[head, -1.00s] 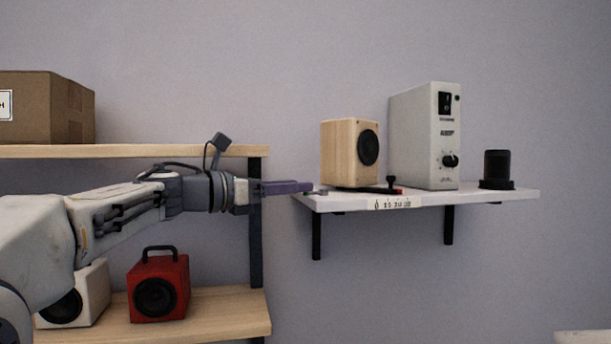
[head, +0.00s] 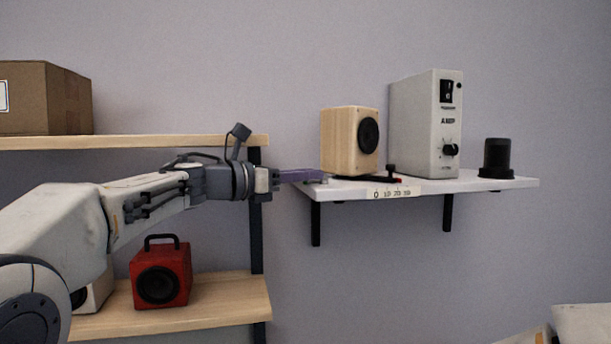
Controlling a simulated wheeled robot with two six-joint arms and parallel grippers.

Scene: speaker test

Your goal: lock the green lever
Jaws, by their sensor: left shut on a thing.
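My left gripper (head: 316,176), with purple fingers, reaches in from the left to the left front corner of the white wall shelf (head: 470,186). It is shut at a small grey-green piece (head: 324,181) there, which seems to be the green lever. The fingers hide most of it, so I cannot tell its angle. A wooden speaker (head: 342,140) stands on a thin black base just right of the fingertips. A black knob (head: 391,170) with a red part (head: 398,180) sits at the base's right end. My right gripper is not in view.
A grey amp (head: 412,125) and a black cylinder (head: 497,158) stand further right on the shelf. A marked strip (head: 394,192) is on its front edge. At left, a wooden rack holds a cardboard box (head: 45,98) and a red speaker (head: 160,275).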

